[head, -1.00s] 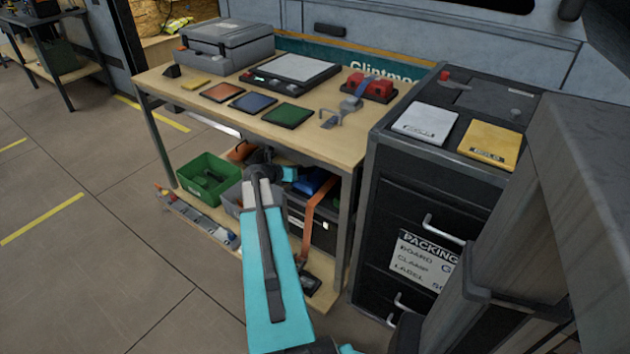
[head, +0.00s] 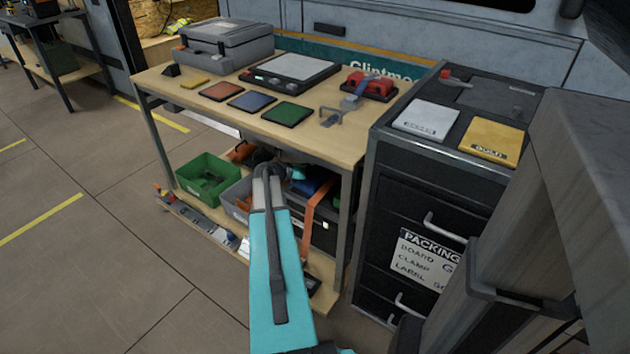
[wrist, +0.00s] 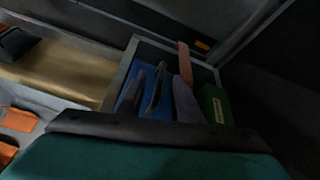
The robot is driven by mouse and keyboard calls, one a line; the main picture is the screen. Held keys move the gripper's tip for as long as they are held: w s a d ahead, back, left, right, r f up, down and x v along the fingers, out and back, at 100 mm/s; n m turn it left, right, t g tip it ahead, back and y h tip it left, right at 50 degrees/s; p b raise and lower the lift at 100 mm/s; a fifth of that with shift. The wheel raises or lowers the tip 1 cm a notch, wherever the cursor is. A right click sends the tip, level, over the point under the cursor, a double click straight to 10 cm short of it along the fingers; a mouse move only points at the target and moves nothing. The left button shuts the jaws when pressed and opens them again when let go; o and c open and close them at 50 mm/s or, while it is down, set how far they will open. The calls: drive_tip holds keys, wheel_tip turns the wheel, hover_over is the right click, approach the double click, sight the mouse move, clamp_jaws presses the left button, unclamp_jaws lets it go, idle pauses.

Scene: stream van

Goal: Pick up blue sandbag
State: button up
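A blue bundle (head: 309,186), which looks like the blue sandbag, lies on the lower shelf under the workbench, beside an orange strap (head: 309,209). My arm reaches in front of it and hides part of the shelf. In the dark wrist view, a blue surface (wrist: 141,77) lies in a grey-edged container, with a dark strap-like piece across it. My gripper (wrist: 157,85) has two greyish fingers spread apart over this blue surface. They look empty; contact cannot be made out.
A green bin (head: 206,181) and a grey bin (head: 237,198) stand left of my arm on the lower shelf. The tabletop (head: 215,120) is above, with a table leg at right. A black drawer cabinet (head: 408,205) stands to the right. A labelled green item (wrist: 214,104) shows beside the fingers.

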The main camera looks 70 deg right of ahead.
drive_tip(key=shift+s+d+f, duration=0.15)
drive_tip(key=shift+d+f, duration=0.05)
drive_tip(key=shift+d, duration=0.1)
idle(0.4)
clamp_jaws()
drive_tip(key=shift+r, duration=0.1)
idle(1.1)
